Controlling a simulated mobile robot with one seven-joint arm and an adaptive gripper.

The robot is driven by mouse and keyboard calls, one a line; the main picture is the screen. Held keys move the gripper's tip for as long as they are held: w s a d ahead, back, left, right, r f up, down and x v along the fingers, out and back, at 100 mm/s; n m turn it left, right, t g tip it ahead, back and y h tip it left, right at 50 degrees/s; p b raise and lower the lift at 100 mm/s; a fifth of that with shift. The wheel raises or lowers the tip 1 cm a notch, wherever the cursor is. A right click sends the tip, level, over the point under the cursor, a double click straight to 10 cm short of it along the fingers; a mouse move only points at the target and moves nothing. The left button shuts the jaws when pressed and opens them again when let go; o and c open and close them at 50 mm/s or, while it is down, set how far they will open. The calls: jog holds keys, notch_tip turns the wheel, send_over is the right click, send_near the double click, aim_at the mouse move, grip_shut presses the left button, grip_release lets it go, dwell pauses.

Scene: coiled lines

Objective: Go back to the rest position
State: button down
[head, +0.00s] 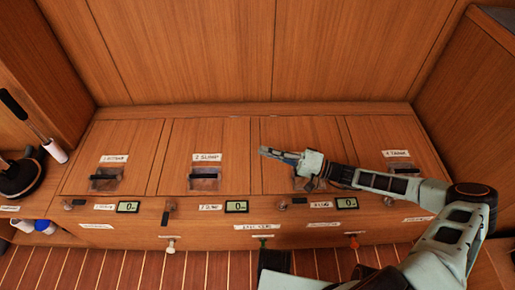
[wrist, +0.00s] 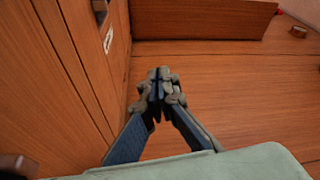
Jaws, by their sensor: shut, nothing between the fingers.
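My gripper (head: 268,152) is at the end of my pale green arm, in the right half of the head view. It hovers over or in front of the wooden locker top, by the third panel from the left. In the wrist view my gripper (wrist: 159,78) has its two fingers together at the tips, shut and empty. Wood panelling lies beyond the fingers. My arm hides part of the third panel and its latch recess.
The wooden bench (head: 230,130) has labelled panels with dark recessed latches, such as the second one (head: 204,178). Small displays (head: 236,206) and knobs line its front. A plunger-like tool (head: 20,175) stands at the left. Wood walls close the back and right.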

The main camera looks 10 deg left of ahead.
jog(key=d, duration=0.8)
jog(key=shift+s+d+f, duration=0.15)
jog(key=shift+s+f, duration=0.2)
jog(key=shift+s, duration=0.05)
jog(key=shift+d, duration=0.1)
